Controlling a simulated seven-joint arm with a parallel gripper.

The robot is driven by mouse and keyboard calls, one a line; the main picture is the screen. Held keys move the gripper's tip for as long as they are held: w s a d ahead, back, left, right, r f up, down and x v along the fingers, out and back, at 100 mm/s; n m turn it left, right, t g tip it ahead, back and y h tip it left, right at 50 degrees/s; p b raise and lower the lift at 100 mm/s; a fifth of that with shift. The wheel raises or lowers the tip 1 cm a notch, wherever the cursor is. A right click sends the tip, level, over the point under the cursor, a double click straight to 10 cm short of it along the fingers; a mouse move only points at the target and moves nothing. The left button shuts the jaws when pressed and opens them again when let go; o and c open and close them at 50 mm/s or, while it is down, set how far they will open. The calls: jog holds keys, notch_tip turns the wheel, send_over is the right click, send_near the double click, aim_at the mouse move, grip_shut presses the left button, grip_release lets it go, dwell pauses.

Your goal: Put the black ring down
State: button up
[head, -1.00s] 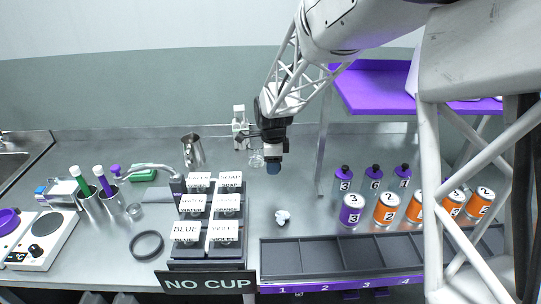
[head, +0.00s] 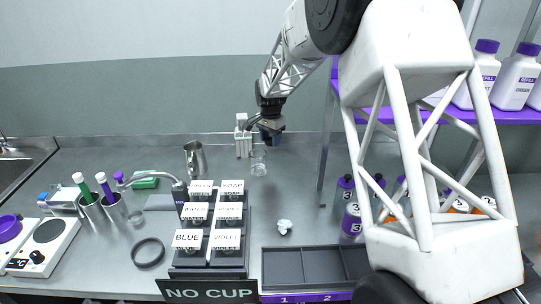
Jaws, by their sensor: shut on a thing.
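A black ring (head: 148,252) lies flat on the steel counter, left of the dark rack of labelled holders, with nothing touching it.
A glass vessel (head: 258,163) and a white stand (head: 242,138) are near the gripper. A metal jug (head: 195,158) stands left of them. The labelled rack (head: 212,272) and a grey compartment tray (head: 290,268) fill the front middle. My arm hides much of the right.

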jog(key=w+n, duration=0.5)
jog(key=w, duration=0.3)
jog(key=shift+w+f, duration=0.25)
jog(key=shift+w, duration=0.1)
jog(key=shift+f, duration=0.15)
send_over(270, 155)
jog(key=shift+w+f, duration=0.15)
jog(key=shift+f, duration=2.2)
jog(key=shift+f, duration=2.5)
jog(key=shift+f, duration=0.15)
jog(key=o, duration=0.9)
